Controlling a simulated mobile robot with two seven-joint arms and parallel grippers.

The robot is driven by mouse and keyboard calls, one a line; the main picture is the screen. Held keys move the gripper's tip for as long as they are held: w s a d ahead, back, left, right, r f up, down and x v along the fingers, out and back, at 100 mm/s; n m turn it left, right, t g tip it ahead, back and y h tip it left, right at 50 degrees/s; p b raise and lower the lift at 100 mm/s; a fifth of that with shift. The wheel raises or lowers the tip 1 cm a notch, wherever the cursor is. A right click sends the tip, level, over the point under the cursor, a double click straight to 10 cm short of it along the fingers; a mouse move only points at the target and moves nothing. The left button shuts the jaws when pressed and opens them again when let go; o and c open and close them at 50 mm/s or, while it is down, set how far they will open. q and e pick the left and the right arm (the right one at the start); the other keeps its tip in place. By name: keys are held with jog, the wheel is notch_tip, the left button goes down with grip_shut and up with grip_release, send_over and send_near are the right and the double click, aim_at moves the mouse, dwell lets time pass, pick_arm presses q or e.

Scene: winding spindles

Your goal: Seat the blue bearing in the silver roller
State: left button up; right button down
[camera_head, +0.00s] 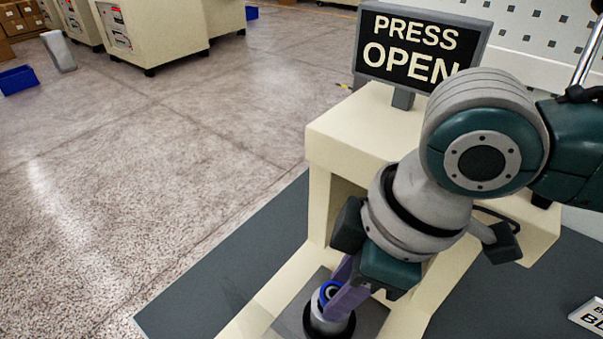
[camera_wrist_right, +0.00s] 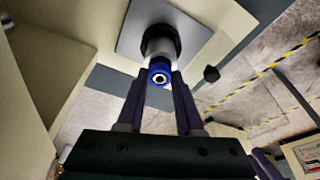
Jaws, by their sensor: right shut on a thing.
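The blue bearing (camera_head: 327,289) is a small blue ring with a dark centre; it also shows between the fingertips in the right wrist view (camera_wrist_right: 160,73). My right gripper (camera_head: 335,291), with purple fingers, is shut on it. The silver roller (camera_head: 322,322) stands upright in a black round holder, and its side shows in the right wrist view (camera_wrist_right: 158,47). The bearing lines up with the roller's upper end and is very close to it. I cannot tell whether they touch or whether the bearing is partly inside. My left gripper is not in view.
The cream press (camera_head: 365,125) carries a sign (camera_head: 418,45) reading "PRESS OPEN" and rises close behind my right arm. A grey plate (camera_wrist_right: 133,30) lies under the holder. Cream cabinets (camera_head: 165,35) and blue bins (camera_head: 18,79) stand far off; the floor at left is clear.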

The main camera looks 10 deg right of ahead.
jog(key=shift+f, duration=0.65)
dwell(0.9)
jog(key=shift+c, duration=2.4)
grip_release()
jog(key=shift+r, duration=0.1)
jog(key=v, duration=0.9)
jog(key=shift+r+p, duration=0.4)
jog(key=shift+s, duration=0.1)
